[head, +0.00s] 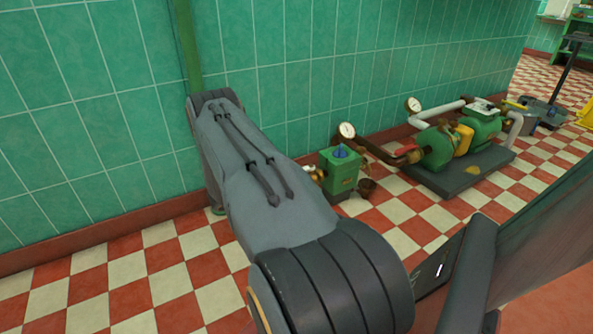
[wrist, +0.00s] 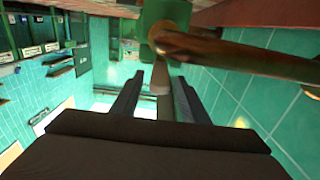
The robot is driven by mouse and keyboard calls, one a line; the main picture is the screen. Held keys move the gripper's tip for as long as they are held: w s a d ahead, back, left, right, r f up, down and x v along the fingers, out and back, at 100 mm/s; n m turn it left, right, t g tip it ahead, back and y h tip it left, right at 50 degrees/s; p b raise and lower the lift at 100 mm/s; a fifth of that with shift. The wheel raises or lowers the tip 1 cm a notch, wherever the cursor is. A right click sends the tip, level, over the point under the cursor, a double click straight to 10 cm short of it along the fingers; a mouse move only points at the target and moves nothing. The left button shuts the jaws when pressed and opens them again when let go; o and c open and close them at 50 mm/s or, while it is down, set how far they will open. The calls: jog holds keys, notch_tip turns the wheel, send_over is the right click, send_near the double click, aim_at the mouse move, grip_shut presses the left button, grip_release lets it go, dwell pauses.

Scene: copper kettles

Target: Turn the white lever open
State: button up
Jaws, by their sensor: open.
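In the wrist view my gripper (wrist: 159,80) is open, with its two dark fingers spread apart.
A green box with a blue knob (head: 341,172) stands on the checkered floor right of my arm. A green pump (head: 436,146) with a gauge and red handle sits on a dark slab (head: 465,178). A green vertical pipe (head: 186,45) runs down the tiled wall. The left floor is clear.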

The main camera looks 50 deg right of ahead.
jog(key=shift+v, duration=0.85)
